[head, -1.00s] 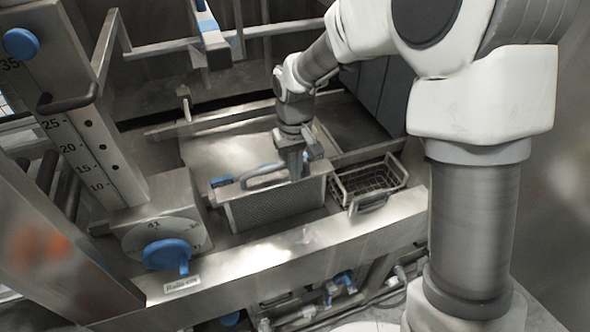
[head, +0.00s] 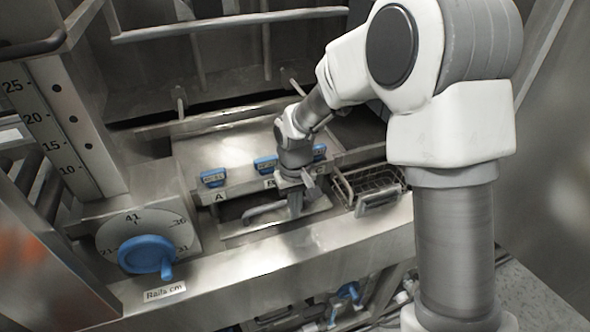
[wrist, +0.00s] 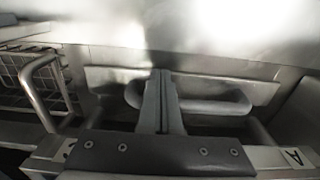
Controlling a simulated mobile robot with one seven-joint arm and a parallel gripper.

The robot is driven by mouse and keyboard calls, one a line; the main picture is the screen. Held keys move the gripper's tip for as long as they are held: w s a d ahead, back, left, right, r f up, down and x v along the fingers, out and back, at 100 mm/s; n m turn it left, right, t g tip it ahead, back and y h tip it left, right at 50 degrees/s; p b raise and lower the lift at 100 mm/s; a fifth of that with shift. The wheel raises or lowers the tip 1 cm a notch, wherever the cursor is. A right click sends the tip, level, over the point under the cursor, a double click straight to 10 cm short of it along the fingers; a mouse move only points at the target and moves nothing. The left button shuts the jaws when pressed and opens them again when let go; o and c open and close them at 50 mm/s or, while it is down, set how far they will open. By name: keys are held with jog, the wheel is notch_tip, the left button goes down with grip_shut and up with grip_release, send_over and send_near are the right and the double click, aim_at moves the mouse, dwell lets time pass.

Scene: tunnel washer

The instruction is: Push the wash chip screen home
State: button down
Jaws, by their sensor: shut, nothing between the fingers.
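The wash chip screen (head: 240,232) sits low in the front trough of the washer, with only its top part and its grey bar handle (head: 262,211) showing in the head view. Its perforated face is hidden. In the wrist view, the screen's pale plate (wrist: 105,78) and its rounded handle (wrist: 215,107) lie behind my fingers. My gripper (head: 296,208) is shut and empty, pointing down at the screen beside the handle. Its closed fingers (wrist: 160,105) cross in front of the handle in the wrist view. I cannot tell whether they touch it.
A wire basket (head: 372,184) hangs just right of the screen. Blue tabs (head: 213,178) line the deck edge behind, above labels A and B. A blue rail dial (head: 146,255) is at the left.

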jog(key=shift+s+d+f, duration=0.1)
jog(key=shift+s+f, duration=0.1)
jog(key=shift+f, duration=0.3)
jog(key=shift+r, duration=0.1)
notch_tip(320, 180, up, 13)
jog(key=p, duration=0.3)
jog(key=s+d+r+m+t, duration=0.25)
jog(key=s+d+r, duration=0.45)
jog(key=d+r, duration=0.35)
jog(key=s+d+r+m+t, duration=0.2)
jog(key=s+d, duration=0.5)
jog(key=s, duration=0.5)
jog(key=shift+d+r+m+t, duration=0.25)
jog(key=shift+d+m+t, duration=0.15)
jog(key=shift+t, duration=0.15)
jog(key=shift+s+d, duration=0.1)
jog(key=shift+d, duration=0.05)
